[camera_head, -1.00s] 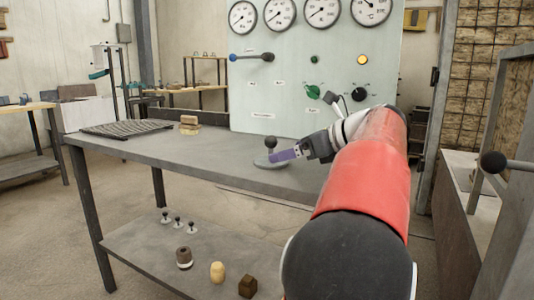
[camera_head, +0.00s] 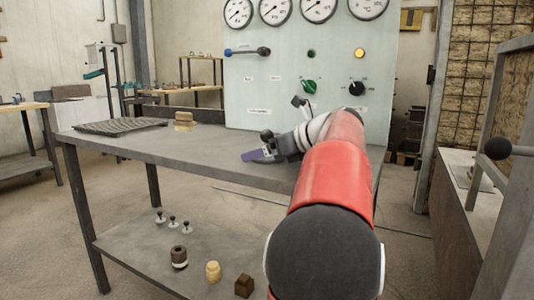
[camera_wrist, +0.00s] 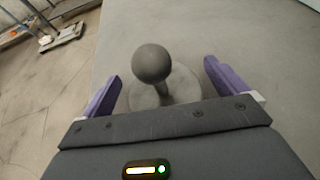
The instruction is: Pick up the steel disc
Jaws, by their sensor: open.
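The steel disc is a flat grey round plate with a ball knob on a short stem. In the wrist view the disc (camera_wrist: 184,82) lies on the table with its knob (camera_wrist: 152,63) between my purple fingers. My gripper (camera_wrist: 161,70) is open, with one finger on each side of the knob and a visible gap on both sides. In the head view my gripper (camera_head: 258,155) is low over the table, just in front of the knob (camera_head: 266,135), and hides most of the disc.
The grey table (camera_head: 215,150) holds a dark ribbed mat (camera_head: 120,126) and a small stack of wooden blocks (camera_head: 184,121) at left. A panel with gauges (camera_head: 310,70) stands behind. Small pieces, including a brown block (camera_head: 244,285), stand on the lower shelf.

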